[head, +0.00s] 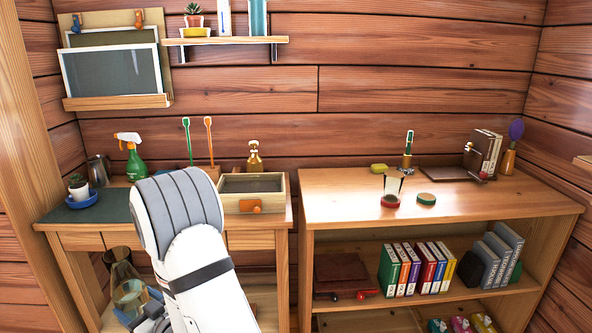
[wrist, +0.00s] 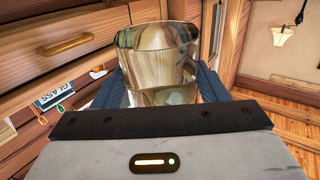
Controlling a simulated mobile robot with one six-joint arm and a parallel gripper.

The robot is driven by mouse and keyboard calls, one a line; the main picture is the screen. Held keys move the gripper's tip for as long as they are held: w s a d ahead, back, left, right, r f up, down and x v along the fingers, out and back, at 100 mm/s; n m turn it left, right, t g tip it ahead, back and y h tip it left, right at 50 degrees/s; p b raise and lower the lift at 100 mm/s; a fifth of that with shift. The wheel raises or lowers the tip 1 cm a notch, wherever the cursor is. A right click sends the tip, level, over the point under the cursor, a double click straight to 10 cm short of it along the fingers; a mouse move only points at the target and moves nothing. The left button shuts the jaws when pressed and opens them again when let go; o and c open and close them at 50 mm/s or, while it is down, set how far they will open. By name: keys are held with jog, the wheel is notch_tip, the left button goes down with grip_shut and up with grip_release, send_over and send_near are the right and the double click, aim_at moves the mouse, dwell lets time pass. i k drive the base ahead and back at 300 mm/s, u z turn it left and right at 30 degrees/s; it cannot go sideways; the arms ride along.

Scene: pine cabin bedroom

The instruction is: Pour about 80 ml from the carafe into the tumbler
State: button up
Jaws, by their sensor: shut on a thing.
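The clear glass carafe (head: 128,290) is low at the left in the head view, in front of the desk, with pale yellowish liquid in its lower part. My gripper (head: 142,311) is shut on it, and my arm hides part of it. The carafe fills the middle of the wrist view (wrist: 158,70), between my blue-grey fingers (wrist: 160,88); liquid shows inside. A small clear glass, which looks like the tumbler (head: 392,184), stands upright on the right-hand cabinet top, with red at its base. It is far to the right of my gripper.
A green-rimmed disc (head: 427,199) lies right of the tumbler. A yellow sponge (head: 379,168) and a pen stand (head: 407,160) are behind it. The cabinet top's front (head: 470,215) is clear. An open wooden box (head: 252,203) sits on the desk, left of a gap.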

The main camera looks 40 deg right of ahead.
aim_at(393, 180)
jog(key=z, duration=0.75)
